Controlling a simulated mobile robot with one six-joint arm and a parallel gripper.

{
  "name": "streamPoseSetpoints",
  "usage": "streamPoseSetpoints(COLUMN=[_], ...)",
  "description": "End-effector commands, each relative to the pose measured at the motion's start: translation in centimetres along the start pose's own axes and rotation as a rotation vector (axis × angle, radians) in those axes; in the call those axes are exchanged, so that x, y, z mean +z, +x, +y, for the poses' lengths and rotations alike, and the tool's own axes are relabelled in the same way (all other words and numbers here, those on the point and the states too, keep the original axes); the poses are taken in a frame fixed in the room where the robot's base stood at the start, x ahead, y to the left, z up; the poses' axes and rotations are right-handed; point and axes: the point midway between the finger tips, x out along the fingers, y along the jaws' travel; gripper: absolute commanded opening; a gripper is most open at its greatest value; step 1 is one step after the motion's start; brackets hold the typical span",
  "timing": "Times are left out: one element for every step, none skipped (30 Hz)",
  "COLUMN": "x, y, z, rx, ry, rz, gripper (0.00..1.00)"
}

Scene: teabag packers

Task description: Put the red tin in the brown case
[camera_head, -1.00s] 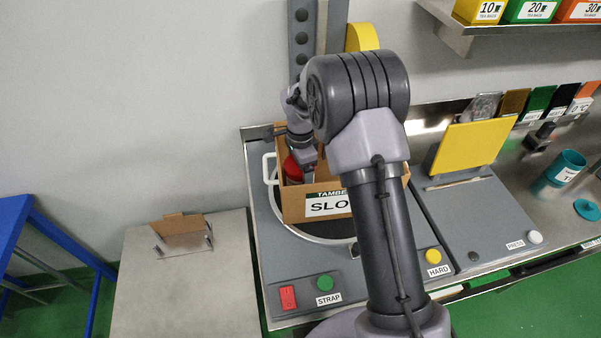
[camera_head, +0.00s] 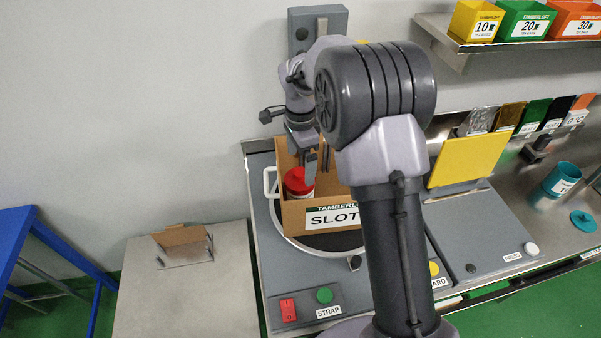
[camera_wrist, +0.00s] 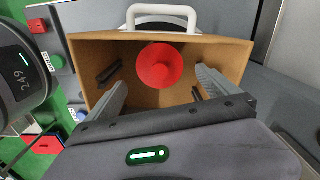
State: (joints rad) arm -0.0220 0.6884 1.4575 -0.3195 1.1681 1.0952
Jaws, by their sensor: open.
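The red tin (camera_head: 297,181) stands inside the brown case (camera_head: 292,215), near its left end in the head view. The case is an open-topped cardboard box with a "SLOT" label on its front. In the wrist view the tin's round red lid (camera_wrist: 160,66) shows inside the case (camera_wrist: 225,52), near the wall by a white handle. My gripper (camera_head: 318,168) is above the case, apart from the tin. In the wrist view its two fingers (camera_wrist: 160,95) are spread wide with nothing between them. My arm hides the right part of the case in the head view.
The case sits on a round plate (camera_head: 325,243) of the grey strapping machine (camera_head: 262,225). A white handle (camera_head: 269,183) stands at the left. A yellow panel (camera_head: 467,155) and a teal cup (camera_head: 560,181) are to the right. The steel table (camera_head: 190,300) at left is mostly clear.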

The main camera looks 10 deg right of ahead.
Motion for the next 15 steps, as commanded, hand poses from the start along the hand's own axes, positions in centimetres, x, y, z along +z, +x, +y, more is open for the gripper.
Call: streamPoseSetpoints(x=[0.0,0.0,0.1,0.1,0.3,0.6,0.9,1.3,2.0,2.5,3.1,3.8,4.4,4.9,5.6], y=[-0.8,-1.1,-1.7,-2.5,-3.7,-5.8,-7.7,-9.7,-12.3,-14.1,-15.6,-17.2,-18.1,-18.7,-19.1], z=[0.0,0.0,0.1,0.4,0.9,2.0,3.1,4.6,7.1,9.0,11.1,13.9,16.1,18.1,20.7], rx=[-0.001,-0.002,-0.007,-0.014,-0.029,-0.056,-0.084,-0.115,-0.160,-0.197,-0.232,-0.280,-0.314,-0.347,-0.387], ry=[0.000,-0.001,-0.007,-0.020,-0.044,-0.090,-0.137,-0.193,-0.275,-0.341,-0.406,-0.492,-0.554,-0.614,-0.689], rz=[0.000,0.000,-0.001,-0.002,-0.004,-0.006,-0.008,-0.008,-0.005,0.000,0.008,0.024,0.036,0.053,0.075], gripper=[0.99,0.99,0.99,0.99,0.99,0.99,0.99,0.99,0.99,0.99,0.99,0.99,0.99,0.99,0.99])
